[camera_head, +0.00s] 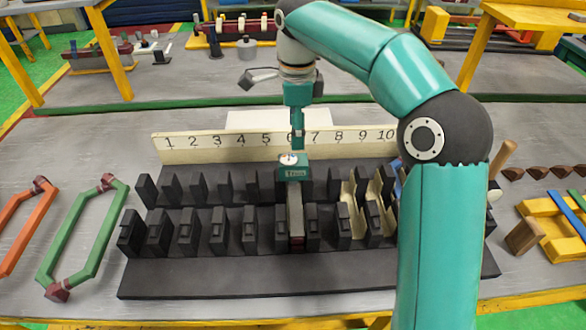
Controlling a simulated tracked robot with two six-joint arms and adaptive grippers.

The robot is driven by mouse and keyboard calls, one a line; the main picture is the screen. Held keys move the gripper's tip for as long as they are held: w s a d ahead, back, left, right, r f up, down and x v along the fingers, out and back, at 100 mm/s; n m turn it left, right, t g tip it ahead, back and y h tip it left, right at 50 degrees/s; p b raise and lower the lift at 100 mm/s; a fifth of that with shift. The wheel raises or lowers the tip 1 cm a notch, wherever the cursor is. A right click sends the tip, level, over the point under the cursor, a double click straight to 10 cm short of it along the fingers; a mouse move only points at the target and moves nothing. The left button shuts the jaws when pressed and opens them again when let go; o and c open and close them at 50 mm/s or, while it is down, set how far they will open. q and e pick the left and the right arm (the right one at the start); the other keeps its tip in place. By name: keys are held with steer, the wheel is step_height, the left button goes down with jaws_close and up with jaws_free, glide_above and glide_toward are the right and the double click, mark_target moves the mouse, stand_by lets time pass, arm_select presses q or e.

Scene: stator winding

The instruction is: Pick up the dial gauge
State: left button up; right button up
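The dial gauge (294,172) is a teal box with a small white dial on top. It sits over the black slotted stator (215,278), below numbers 6 and 7 of the number strip. A narrow teal and dark upright part rises behind its box toward my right gripper (297,84). My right gripper points down above the gauge. Its dark fingers appear spread to either side of the teal upper part, with no clear contact. My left gripper is not in view.
A cream strip (205,145) numbered 1 to 10 stands behind the stator. A green coil (78,235) and an orange coil (22,222) lie at left. Yellow blocks (545,235) and a wooden mallet (522,237) are at right. My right arm hides part of the stator's right side.

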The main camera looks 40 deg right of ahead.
mark_target(293, 160)
step_height(293, 160, down, 3)
steer(key=shift+s+f, duration=0.1)
steer(key=shift+f, duration=0.05)
steer(key=shift+a+f, duration=0.25)
steer(key=shift+f, duration=1.1)
steer(key=shift+a+f, duration=0.2)
steer(key=shift+f, duration=1.15)
steer(key=c, duration=1.2)
